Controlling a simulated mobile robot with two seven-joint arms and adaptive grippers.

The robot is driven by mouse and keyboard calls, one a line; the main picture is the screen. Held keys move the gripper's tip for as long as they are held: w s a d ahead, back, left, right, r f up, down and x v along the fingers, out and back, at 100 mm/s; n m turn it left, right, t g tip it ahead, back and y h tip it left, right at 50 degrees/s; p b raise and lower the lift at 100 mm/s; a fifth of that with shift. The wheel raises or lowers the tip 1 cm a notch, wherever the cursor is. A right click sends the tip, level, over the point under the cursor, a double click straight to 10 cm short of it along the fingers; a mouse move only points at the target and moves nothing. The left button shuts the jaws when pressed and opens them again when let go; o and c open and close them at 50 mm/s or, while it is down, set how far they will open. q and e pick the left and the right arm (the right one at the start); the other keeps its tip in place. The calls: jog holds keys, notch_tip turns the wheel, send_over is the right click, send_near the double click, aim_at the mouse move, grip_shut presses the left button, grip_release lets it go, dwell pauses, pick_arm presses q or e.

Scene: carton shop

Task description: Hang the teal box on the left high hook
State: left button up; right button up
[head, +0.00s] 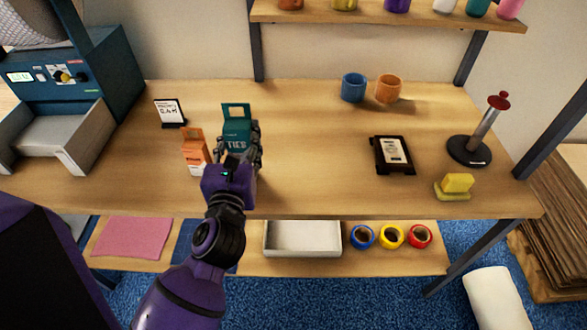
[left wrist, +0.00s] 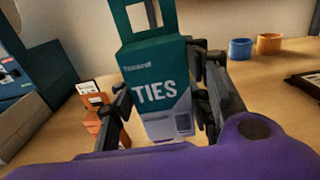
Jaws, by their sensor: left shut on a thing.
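The teal box (head: 236,131) has a hang tab with a cut-out at its top and the word "TIES" on its front. My left gripper (head: 239,155) is shut on it, with a finger on each side, as the left wrist view shows (left wrist: 158,88). The box is upright over the left part of the table; I cannot tell whether it touches the tabletop. An orange box (head: 195,152) with a similar tab stands just left of it. My right gripper is not in view. No hook shows in either view.
A blue cup (head: 353,88) and an orange cup (head: 388,89) stand at the back. A small sign (head: 171,112), a dark frame (head: 392,155), a yellow sponge (head: 457,184) and a stand with a red knob (head: 498,101) are on the table. A blue machine (head: 110,65) stands left.

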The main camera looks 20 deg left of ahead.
pick_arm(q)
jog(key=w+d+f+b, duration=0.1)
jog(key=w+d+f, duration=0.2)
jog(key=f, duration=0.1)
jog(key=w+d+f+b, duration=0.1)
jog(key=w+d+f, duration=0.2)
jog(key=w+f, duration=0.1)
jog(key=w+d+f+b, duration=0.1)
jog(key=w+d+f, duration=0.2)
jog(key=f, duration=0.1)
jog(key=shift+w+f+b, duration=0.15)
jog(key=shift+f+b, duration=0.1)
jog(key=shift+b, duration=0.15)
jog(key=shift+r, duration=0.1)
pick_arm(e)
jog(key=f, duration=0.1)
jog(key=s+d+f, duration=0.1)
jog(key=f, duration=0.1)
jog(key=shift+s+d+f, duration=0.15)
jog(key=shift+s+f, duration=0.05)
pick_arm(q)
jog(key=shift+f, duration=0.35)
jog(key=o, duration=1.2)
jog(key=shift+r, duration=0.1)
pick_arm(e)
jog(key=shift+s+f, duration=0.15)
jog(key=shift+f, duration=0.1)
